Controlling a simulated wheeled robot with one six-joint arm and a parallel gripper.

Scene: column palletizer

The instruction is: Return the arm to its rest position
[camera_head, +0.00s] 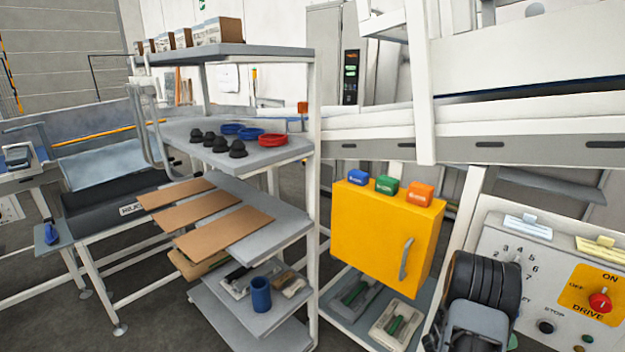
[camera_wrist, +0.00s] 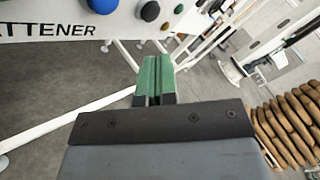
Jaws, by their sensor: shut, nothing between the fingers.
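My gripper (camera_wrist: 155,75) shows in the wrist view. Its two green-tipped fingers lie side by side and are shut with nothing between them. They point up in that picture, over the grey floor, below a white panel (camera_wrist: 60,42) lettered "ATTENER". The fingertips look apart from the panel, though the distance is hard to judge. In the head view part of my arm shows at the lower right; the fingers cannot be made out there.
In the head view a control panel (camera_head: 517,255) stands right beside my arm. A yellow cabinet (camera_head: 372,240) and a shelf rack (camera_head: 312,200) with cardboard sheets (camera_head: 237,231) stand to the left. The wrist view shows stacked brown sacks (camera_wrist: 290,125) at right and white frame legs (camera_wrist: 85,113).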

